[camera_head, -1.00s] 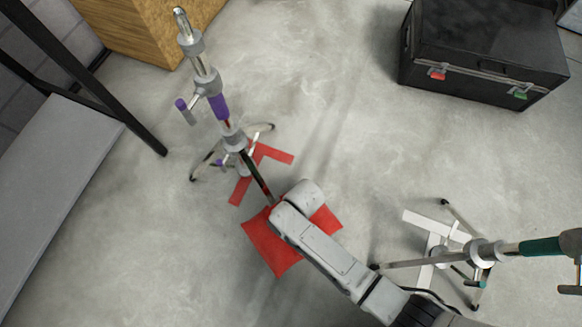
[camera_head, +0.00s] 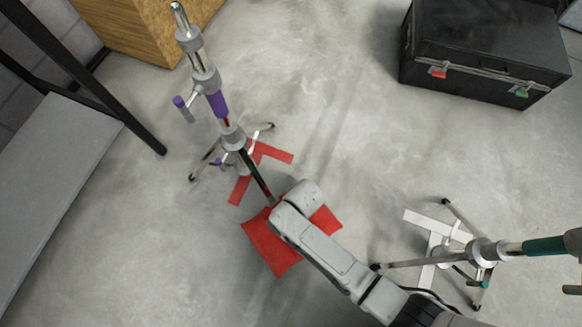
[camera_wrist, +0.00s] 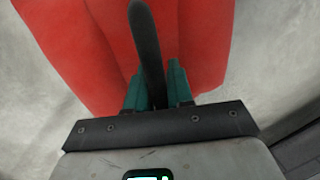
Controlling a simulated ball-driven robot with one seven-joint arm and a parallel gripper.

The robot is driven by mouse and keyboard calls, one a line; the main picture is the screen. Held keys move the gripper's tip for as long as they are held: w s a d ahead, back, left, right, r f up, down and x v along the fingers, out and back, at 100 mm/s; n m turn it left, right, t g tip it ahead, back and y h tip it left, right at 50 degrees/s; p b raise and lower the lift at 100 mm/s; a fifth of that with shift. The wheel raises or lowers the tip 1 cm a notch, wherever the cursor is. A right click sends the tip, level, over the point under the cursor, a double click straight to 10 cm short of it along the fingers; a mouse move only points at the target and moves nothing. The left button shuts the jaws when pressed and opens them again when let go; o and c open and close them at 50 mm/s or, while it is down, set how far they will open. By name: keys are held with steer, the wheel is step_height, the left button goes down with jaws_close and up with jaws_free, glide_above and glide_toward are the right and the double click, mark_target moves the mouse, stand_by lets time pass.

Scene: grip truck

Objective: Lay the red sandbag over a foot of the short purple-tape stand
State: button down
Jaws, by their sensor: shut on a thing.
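The red sandbag (camera_head: 277,256) is spread out below my wrist in the head view, near the floor. In the wrist view the red sandbag (camera_wrist: 85,50) fills the upper middle. My gripper (camera_wrist: 154,78) has its teal fingers shut on the bag's dark strap (camera_wrist: 147,45). In the head view the arm hides the fingers. The short purple-tape stand (camera_head: 218,104) is upright at upper left. One dark foot (camera_head: 257,178) of it reaches down to the bag's upper edge. I cannot tell whether the bag lies over the foot's tip.
Red tape (camera_head: 272,153) marks the floor under the stand. A teal-tape stand (camera_head: 541,247) is at lower right on white tape marks. A black case (camera_head: 480,50) is at upper right, a wooden box (camera_head: 140,28) at upper left, a grey bench (camera_head: 55,180) at left. Mid-floor is clear.

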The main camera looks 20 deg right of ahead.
steer(key=shift+w+a+f+b, duration=0.1)
steer(key=shift+w+f+b, duration=0.1)
steer(key=shift+f+b, duration=1.6)
stand_by(0.4)
steer(key=c, duration=0.9)
jaws_free()
steer(key=shift+s+f+p, duration=0.1)
steer(key=shift+f+p, duration=0.15)
steer(key=shift+p, duration=0.05)
steer(key=shift+s+d+f, duration=0.2)
steer(key=r+p, duration=0.2)
steer(key=r, duration=0.1)
steer(key=d+r+p, duration=0.1)
steer(key=r+p, duration=0.1)
steer(key=r, duration=0.2)
steer(key=w+r+p, duration=0.1)
steer(key=r+p, duration=0.1)
steer(key=r, duration=0.2)
steer(key=shift+d, duration=0.35)
